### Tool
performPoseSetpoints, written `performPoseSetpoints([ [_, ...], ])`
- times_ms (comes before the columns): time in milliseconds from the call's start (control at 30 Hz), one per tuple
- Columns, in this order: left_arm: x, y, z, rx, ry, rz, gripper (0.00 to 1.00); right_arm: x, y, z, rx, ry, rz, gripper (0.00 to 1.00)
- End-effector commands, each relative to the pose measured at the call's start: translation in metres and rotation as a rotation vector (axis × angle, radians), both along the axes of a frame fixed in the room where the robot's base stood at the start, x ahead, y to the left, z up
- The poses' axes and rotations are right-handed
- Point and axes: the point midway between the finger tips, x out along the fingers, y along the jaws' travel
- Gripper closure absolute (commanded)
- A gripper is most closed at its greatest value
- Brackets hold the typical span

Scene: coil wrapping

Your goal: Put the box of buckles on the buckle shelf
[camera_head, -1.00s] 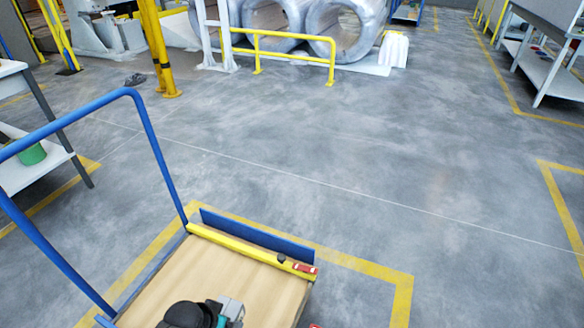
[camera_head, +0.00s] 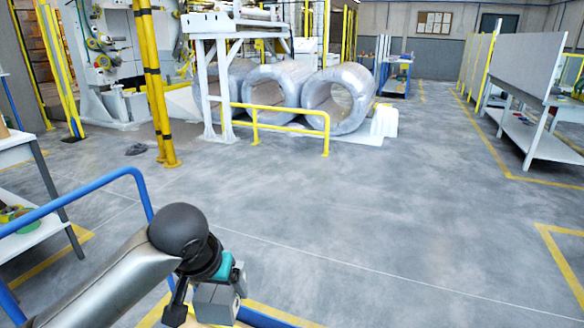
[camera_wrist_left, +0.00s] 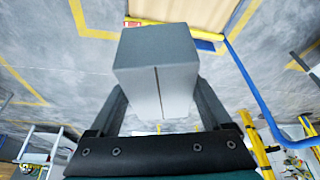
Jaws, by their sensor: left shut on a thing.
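A plain grey box (camera_head: 217,303) with a seam down one face hangs from my left gripper (camera_head: 207,292), above the cart in the lower part of the head view. In the left wrist view the grey box (camera_wrist_left: 155,52) sits between the two dark fingers of the left gripper (camera_wrist_left: 160,105), which are shut on its sides. Its contents are not visible. I cannot tell which shelf is the buckle shelf. My right gripper is out of view.
A cart with a blue handle (camera_head: 80,196) stands close by; its wooden deck (camera_wrist_left: 195,12) shows in the left wrist view. Wrapped coils (camera_head: 338,101) lie behind a yellow rail (camera_head: 290,108). Benches with lower shelves stand left (camera_head: 30,236) and right (camera_head: 530,137). The middle floor is clear.

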Motion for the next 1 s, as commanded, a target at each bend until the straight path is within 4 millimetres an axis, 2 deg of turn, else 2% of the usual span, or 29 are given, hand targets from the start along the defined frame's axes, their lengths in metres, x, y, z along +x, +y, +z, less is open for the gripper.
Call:
performPoseSetpoints([
  [33,-0.004,0.003,0.020,0.003,-0.011,0.010,1.00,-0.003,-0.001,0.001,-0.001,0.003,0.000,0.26],
  [100,-0.013,0.007,0.038,0.003,-0.009,0.032,1.00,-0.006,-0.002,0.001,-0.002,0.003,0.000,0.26],
  [200,-0.024,0.014,0.059,0.001,-0.007,0.063,1.00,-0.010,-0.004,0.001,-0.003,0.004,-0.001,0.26],
  [333,-0.034,0.021,0.075,0.000,-0.004,0.093,1.00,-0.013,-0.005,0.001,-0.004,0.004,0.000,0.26],
  [500,-0.040,0.025,0.083,-0.001,-0.002,0.111,1.00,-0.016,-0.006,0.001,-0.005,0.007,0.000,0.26],
  [700,-0.041,0.025,0.083,-0.001,-0.001,0.112,1.00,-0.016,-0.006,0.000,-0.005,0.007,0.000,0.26],
  [900,-0.041,0.025,0.084,-0.003,-0.001,0.111,1.00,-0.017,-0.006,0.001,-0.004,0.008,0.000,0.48],
  [1000,-0.041,0.025,0.085,-0.003,-0.001,0.111,1.00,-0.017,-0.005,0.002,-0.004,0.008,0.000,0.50],
])
